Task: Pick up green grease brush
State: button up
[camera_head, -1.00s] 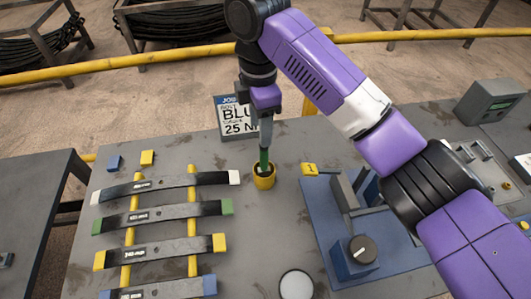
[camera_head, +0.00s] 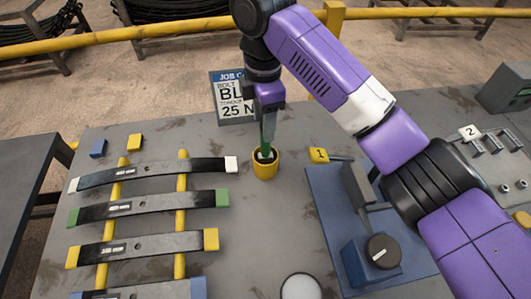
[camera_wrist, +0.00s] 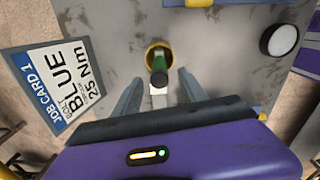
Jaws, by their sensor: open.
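The green grease brush (camera_head: 266,140) stands in a yellow cup (camera_head: 264,168) on the grey bench. In the wrist view the green brush (camera_wrist: 159,66) leans out of the cup toward my gripper, with a dark tip end and a pale part below it. My gripper (camera_head: 270,108) is directly above the cup, pointing down. In the wrist view its two fingers (camera_wrist: 158,95) are apart, one on each side of the brush. I cannot tell whether either finger touches it. The lower part of the brush is hidden inside the cup.
A job card sign (camera_head: 233,97) stands close behind the cup. Several leaf springs (camera_head: 150,172) with coloured ends lie on yellow rails at left. A blue fixture (camera_head: 345,225) with a knob is at right. A white round disc (camera_head: 300,287) lies in front.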

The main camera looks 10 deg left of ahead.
aim_at(265, 149)
jog(key=shift+w+d+f+p, duration=0.1)
jog(key=shift+f+p, duration=0.3)
jog(key=shift+f, duration=1.4)
jog(key=shift+d+f+p, duration=0.1)
jog(key=shift+f+p, duration=0.25)
jog(key=shift+f, duration=1.4)
grip_shut()
